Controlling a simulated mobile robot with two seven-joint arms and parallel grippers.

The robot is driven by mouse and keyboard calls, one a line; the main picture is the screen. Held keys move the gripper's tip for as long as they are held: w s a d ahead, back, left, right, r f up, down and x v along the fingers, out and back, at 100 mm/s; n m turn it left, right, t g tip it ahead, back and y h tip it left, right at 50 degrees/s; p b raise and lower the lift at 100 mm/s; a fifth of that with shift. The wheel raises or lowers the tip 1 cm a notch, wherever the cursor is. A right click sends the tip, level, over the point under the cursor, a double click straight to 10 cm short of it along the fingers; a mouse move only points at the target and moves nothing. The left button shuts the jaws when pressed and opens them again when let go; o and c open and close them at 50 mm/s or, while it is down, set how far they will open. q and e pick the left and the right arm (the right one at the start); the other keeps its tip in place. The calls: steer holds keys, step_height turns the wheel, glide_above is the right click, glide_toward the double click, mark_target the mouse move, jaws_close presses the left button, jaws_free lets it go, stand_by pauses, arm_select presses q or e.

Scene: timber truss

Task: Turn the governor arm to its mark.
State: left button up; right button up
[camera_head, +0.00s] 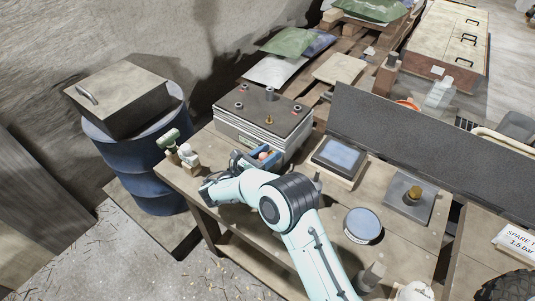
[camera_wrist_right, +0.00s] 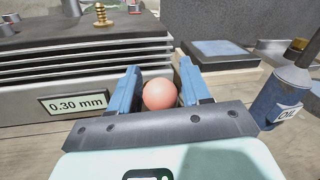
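A salmon-pink ball (camera_wrist_right: 160,93) sits between the two blue fingers of my right gripper (camera_wrist_right: 161,80) in the right wrist view. The ball also shows small in the head view (camera_head: 264,155). Only thin gaps, if any, show between ball and fingers, so I cannot tell whether they touch it. Any arm or mark belonging to the ball is hidden by my gripper. Behind it stands a grey ribbed unit (camera_head: 262,117) with a dark top; its side carries a "0.30 mm" label (camera_wrist_right: 77,103). My left gripper is not in view.
On the bench are a framed blue panel (camera_head: 340,155), a round blue-topped tin (camera_head: 362,226) and a grey plate with a brass fitting (camera_head: 408,197). A blue oil can (camera_wrist_right: 283,95) stands right of my gripper. A dark upright board (camera_head: 430,135) edges the bench.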

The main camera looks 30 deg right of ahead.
jaws_close()
steer(key=shift+s+d+f+m+y+b, duration=0.15)
steer(key=shift+s+m+b, duration=0.25)
steer(key=shift+m, duration=0.3)
steer(key=shift+s+d+f+m+y+b, duration=0.15)
steer(key=shift+s+m+b, duration=0.2)
steer(key=shift+m, duration=0.35)
steer(key=shift+s+d+f+m+y+b, duration=0.2)
steer(key=shift+s+m+b, duration=0.3)
steer(key=shift+m, duration=0.4)
steer(key=shift+s+d+f+m+y+b, duration=0.15)
steer(key=shift+s+m+b, duration=0.15)
steer(key=shift+m+b, duration=0.45)
steer(key=shift+m, duration=0.25)
steer(key=shift+o, duration=1.8)
jaws_free()
